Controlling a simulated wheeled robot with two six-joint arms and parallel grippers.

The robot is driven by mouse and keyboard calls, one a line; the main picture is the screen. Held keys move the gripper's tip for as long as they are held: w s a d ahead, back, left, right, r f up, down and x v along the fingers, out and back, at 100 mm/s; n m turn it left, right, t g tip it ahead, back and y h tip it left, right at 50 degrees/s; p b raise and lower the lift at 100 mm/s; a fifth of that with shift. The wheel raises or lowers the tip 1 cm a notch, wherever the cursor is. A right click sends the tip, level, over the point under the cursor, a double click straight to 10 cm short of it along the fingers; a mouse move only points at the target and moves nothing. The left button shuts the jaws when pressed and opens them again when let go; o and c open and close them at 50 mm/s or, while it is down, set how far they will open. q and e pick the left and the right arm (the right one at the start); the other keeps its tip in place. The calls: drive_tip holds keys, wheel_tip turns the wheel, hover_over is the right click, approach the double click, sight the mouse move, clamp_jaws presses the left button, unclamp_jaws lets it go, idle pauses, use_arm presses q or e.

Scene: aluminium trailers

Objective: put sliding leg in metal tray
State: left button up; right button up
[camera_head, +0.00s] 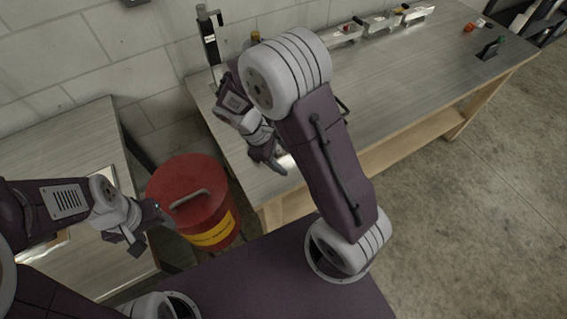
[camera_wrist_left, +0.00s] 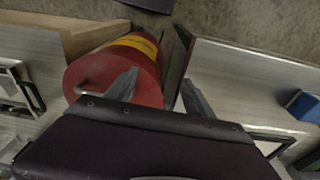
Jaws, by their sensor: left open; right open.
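An upright black-and-silver leg-like part (camera_head: 209,38), possibly the sliding leg, stands at the back left of the right workbench. My right gripper (camera_head: 272,158) is open above that workbench's near left corner, beside a bright metallic patch mostly hidden by the arm. My left gripper (camera_head: 146,232) is open and empty beside the red bin; its fingers show in the left wrist view (camera_wrist_left: 157,88). A pale-rimmed flat item (camera_wrist_left: 272,143) lies on the left table, and a silver framed item (camera_wrist_left: 24,88) lies on the other bench; I cannot tell which is the metal tray.
The red lidded bin (camera_head: 187,190) stands between the left table (camera_head: 75,140) and the right workbench (camera_head: 400,90). Clamp-like metal parts (camera_head: 375,24) line the workbench's back edge. A blue box (camera_wrist_left: 303,105) shows on the left table. The workbench's middle is clear.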

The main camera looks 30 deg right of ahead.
drive_tip(key=s+a+r+m+t+y, duration=0.1)
drive_tip(key=s+m+y, duration=0.4)
drive_tip(key=m, duration=0.5)
drive_tip(key=shift+s+a+r+t, duration=0.4)
drive_tip(key=shift+s+r+t, duration=0.35)
drive_tip(key=shift+t, duration=0.45)
